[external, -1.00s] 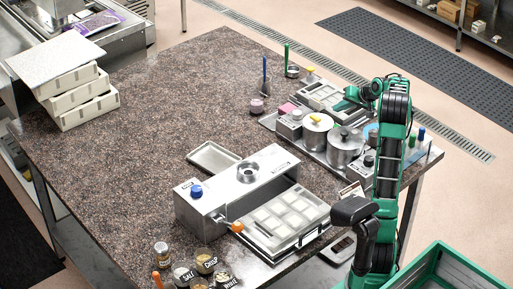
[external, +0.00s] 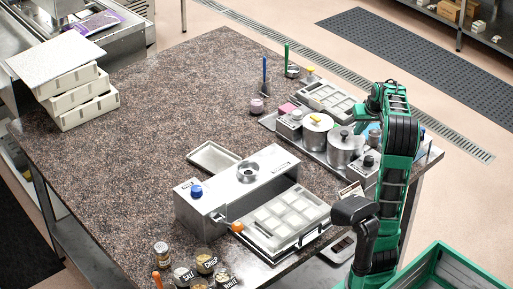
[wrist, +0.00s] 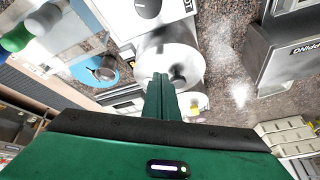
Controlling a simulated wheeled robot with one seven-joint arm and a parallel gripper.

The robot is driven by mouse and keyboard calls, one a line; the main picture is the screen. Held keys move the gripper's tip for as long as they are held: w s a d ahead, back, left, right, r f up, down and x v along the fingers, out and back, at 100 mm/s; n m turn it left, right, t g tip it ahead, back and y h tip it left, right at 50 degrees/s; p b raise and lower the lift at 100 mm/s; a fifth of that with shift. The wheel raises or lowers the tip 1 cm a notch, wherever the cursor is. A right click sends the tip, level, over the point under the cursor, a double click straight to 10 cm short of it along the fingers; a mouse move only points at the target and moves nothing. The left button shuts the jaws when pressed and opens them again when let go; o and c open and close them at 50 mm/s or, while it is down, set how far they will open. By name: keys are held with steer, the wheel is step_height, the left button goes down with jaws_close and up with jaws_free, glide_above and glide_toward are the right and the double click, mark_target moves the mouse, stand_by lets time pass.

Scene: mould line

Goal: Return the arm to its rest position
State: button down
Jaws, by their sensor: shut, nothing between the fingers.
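My arm, green and black, stands at the right of the external view, raised and bent over the right end of the worktop (external: 130,140). My gripper (wrist: 162,80) shows in the wrist view with its green fingers pressed together and nothing between them. It hangs above the steel pots (external: 341,150) on their tray. In the external view my forearm hides part of the gripper and some of the items behind it.
A steel machine with a blue knob (external: 196,191) and a white mould tray (external: 285,222) stand at the front. Another mould tray (external: 322,97) lies behind the pots. Several labelled jars (external: 205,263) stand at the front edge. A green crate (external: 462,262) is at lower right.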

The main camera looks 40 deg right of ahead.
steer(key=s+a+f+g, duration=0.1)
steer(key=s+a+f, duration=0.2)
steer(key=s+a, duration=0.4)
steer(key=s+a+f+g+y, duration=0.1)
steer(key=s+a+f+g, duration=0.1)
steer(key=s+a+f, duration=0.2)
steer(key=s+a+f+g, duration=0.2)
steer(key=s+a+f, duration=0.2)
steer(key=s+a, duration=0.5)
steer(key=s, duration=0.2)
steer(key=shift+s+a+y, duration=0.3)
steer(key=shift+a, duration=0.05)
